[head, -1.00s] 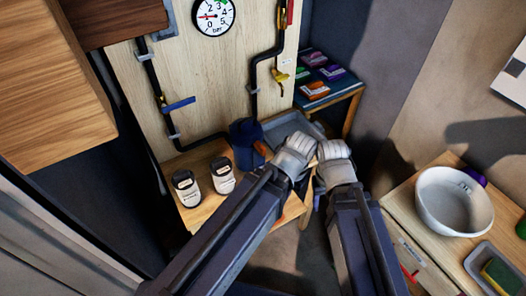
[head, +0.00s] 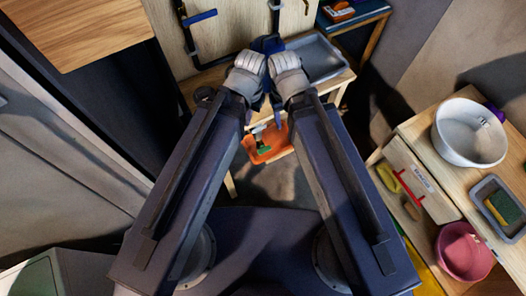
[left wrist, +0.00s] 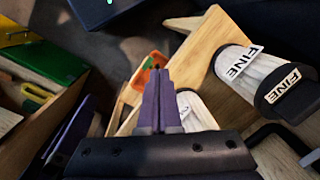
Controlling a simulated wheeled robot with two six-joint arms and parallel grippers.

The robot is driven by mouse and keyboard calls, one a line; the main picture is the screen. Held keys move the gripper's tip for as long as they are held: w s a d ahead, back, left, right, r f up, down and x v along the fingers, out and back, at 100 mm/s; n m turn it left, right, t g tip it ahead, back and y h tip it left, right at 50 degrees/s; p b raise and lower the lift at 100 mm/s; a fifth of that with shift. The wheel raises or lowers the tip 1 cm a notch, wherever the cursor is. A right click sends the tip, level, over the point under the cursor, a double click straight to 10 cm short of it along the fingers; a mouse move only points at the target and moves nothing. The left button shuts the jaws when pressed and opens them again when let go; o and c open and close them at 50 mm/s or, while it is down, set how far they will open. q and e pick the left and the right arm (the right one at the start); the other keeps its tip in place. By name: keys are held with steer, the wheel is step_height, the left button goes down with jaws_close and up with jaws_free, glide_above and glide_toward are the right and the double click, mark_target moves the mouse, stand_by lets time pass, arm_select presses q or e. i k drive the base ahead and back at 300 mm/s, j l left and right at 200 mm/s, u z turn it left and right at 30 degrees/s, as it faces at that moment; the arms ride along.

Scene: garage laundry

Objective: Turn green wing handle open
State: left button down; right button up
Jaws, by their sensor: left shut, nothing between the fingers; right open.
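A small green piece (head: 263,149), which looks like the green wing handle, shows below a pale fitting, over or in an orange tray (head: 252,155) low under the bench. It is too small to tell which way it is turned. The orange tray also shows in the left wrist view (left wrist: 156,60), ahead of my left fingers. My left gripper (head: 257,101) is shut and empty, above and apart from the tray; its closed fingers show in the left wrist view (left wrist: 157,75). My right gripper (head: 276,100) is close beside it, open, its fingers mostly hidden by its wrist.
The wooden bench carries a grey tray (head: 318,58) and a dark blue container (head: 268,44). A blue lever (head: 199,17) is on the wall pipe. A cabinet with a white basin (head: 470,150) stands at right.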

mark_target(264, 149)
steer(key=k+l+z, duration=0.15)
steer(key=k+l, duration=0.75)
